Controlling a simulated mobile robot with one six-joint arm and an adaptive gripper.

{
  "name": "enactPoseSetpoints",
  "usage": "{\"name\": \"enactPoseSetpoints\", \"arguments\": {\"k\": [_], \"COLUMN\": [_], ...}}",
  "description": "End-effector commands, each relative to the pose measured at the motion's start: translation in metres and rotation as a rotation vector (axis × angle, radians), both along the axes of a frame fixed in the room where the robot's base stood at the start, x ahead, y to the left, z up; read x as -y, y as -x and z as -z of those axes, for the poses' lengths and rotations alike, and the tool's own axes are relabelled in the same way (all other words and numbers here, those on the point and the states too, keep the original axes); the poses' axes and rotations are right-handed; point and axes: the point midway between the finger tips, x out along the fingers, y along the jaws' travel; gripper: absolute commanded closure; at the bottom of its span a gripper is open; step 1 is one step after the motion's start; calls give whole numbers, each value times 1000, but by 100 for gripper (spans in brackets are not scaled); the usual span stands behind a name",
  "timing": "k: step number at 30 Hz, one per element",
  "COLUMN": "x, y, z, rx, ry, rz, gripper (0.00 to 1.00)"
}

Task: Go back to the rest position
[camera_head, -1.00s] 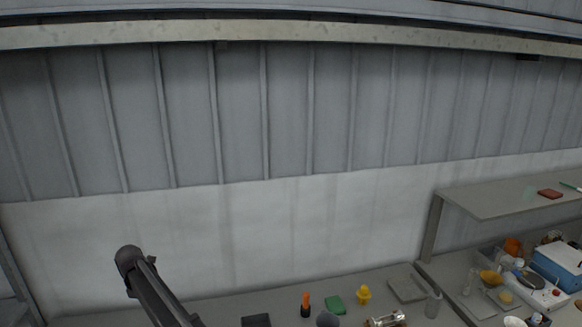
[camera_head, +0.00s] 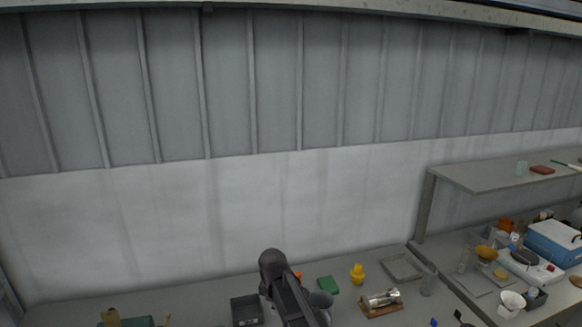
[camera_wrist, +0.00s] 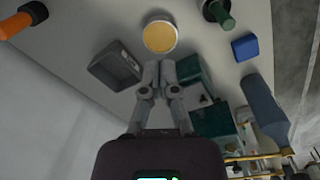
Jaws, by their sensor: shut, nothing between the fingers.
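My gripper (camera_wrist: 159,72) shows in the wrist view with its two fingers together and nothing between them. It hangs over or in front of the bench, and its height above the surface is hard to tell. In the head view my arm rises at the bottom centre, in front of the bench, and hides part of what stands behind it. The gripper itself cannot be made out there. In the wrist view a round white container with yellow contents (camera_wrist: 160,37) appears just beyond the fingertips, apart from them as far as I can tell.
A grey open tray (camera_wrist: 114,68) and a blue block (camera_wrist: 245,47) lie near the gripper in the wrist view. In the head view a yellow object (camera_head: 357,274), a green block (camera_head: 328,285) and a beaker (camera_head: 429,284) stand on the bench. A shelf (camera_head: 495,178) overhangs the right side.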

Motion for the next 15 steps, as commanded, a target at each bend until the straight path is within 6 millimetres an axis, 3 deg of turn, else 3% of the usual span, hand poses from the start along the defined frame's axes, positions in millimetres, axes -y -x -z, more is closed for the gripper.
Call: {"name": "enactPoseSetpoints", "arguments": {"k": [1,6,15], "x": [23,83,172], "y": [13,40,99], "z": [12,30,62], "rx": [-3,-11,-21], "ry": [-4,-16,-32], "rz": [90,408,959], "gripper": [100,100,100]}}
